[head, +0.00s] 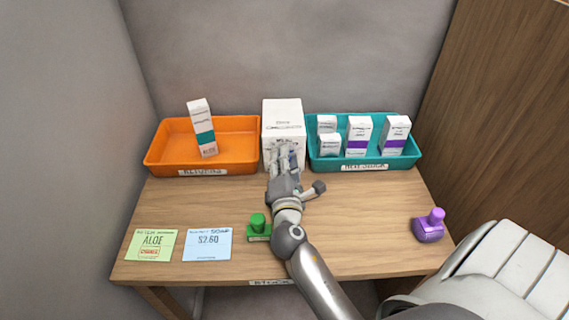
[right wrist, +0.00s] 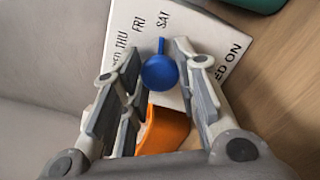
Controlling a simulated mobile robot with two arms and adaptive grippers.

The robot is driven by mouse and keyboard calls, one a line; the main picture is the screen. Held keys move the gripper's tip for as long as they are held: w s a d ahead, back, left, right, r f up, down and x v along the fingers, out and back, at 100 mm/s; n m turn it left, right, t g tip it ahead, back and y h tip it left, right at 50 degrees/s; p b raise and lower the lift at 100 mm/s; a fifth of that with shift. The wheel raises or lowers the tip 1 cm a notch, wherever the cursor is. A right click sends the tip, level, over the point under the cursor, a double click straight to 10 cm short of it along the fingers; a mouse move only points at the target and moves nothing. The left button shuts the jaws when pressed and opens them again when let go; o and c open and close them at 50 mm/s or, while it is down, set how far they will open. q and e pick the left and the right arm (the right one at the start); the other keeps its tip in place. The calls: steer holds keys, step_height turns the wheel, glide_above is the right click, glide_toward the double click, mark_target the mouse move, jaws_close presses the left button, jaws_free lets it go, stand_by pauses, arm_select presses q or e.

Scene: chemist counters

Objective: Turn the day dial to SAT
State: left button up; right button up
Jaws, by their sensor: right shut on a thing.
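The white box with the day dial (head: 283,112) stands at the back of the table, between the two trays. In the right wrist view its printed face (right wrist: 205,45) shows THU, FRI and SAT, with another label partly hidden. The blue day dial (right wrist: 159,73) has a pointer that points toward SAT. My right gripper (head: 284,150) is at the front of the box and hides the dial in the head view. In the right wrist view its fingers (right wrist: 157,52) are on either side of the dial, shut on it. My left gripper is not in view.
An orange tray (head: 162,157) with one carton is at the left, and a teal tray (head: 408,158) with several cartons at the right. A green stamp (head: 258,225), a purple stamp (head: 430,226) and two cards, green (head: 151,245) and blue (head: 207,244), lie nearer the front.

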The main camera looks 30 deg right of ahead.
mark_target(286, 139)
steer(key=shift+f+m, duration=0.1)
steer(key=shift+m, duration=0.2)
steer(key=o, duration=1)
steer(key=shift+o, duration=0.2)
steer(key=shift+o, duration=0.6)
steer(key=r, duration=0.7)
steer(key=shift+w+d, duration=0.2)
steer(key=shift+d, duration=0.1)
steer(key=r, duration=0.1)
steer(key=a+r, duration=0.1)
steer(key=r, duration=0.1)
steer(key=shift+s+a+r, duration=0.15)
steer(key=shift+a+r, duration=0.05)
steer(key=shift+c, duration=0.6)
steer(key=shift+d+f, duration=0.15)
steer(key=shift+d, duration=0.25)
steer(key=shift+a, duration=0.1)
